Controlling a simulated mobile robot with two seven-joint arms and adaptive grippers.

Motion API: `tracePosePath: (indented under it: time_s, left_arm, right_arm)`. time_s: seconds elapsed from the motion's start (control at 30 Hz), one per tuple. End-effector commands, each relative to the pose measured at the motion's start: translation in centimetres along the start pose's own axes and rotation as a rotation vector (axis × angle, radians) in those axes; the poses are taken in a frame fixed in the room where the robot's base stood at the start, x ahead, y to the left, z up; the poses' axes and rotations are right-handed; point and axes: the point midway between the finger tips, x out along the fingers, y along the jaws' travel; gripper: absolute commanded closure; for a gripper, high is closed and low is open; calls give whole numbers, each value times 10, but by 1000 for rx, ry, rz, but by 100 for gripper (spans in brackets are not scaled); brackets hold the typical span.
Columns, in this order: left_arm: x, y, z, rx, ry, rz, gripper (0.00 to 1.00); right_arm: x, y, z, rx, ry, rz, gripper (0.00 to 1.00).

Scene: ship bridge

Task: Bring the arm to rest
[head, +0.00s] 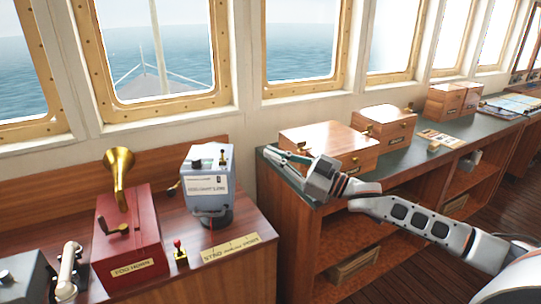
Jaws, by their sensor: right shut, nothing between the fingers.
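My right arm comes in from the right edge, and its gripper (283,156) points left above the near end of the green-topped counter (392,158). The gripper is shut and holds nothing. It is in front of the nearest wooden box (340,145), hiding part of its left side; I cannot tell whether it touches the box. My left gripper is not in view.
A red fog horn box (128,238) with a brass horn (119,170), a grey-blue device (208,180), a small red-knobbed lever (179,252) and a white handset (68,268) stand on the left console. More wooden boxes (384,125) and papers (513,105) lie along the counter.

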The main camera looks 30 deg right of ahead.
Motion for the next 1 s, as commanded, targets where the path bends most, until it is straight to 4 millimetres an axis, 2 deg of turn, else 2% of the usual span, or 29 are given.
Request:
tracePosePath:
  time_s: [0.33,0.47,0.57,0.7,0.77,0.87,1.0]
  left_arm:
    - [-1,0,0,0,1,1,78]
    - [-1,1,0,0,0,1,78]
    - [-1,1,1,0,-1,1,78]
    - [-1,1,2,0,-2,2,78]
    - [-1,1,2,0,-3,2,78]
    - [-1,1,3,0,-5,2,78]
    - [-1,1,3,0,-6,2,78]
  right_arm:
    - [0,0,1,0,-1,0,100]
    - [-2,-16,17,16,-21,4,100]
    - [-10,-48,51,48,-68,17,100]
    - [-34,-115,114,106,-178,53,100]
    - [-49,-144,139,129,-233,71,100]
    - [-79,-193,176,165,-336,102,100]
    - [-132,-259,219,213,-499,144,100]
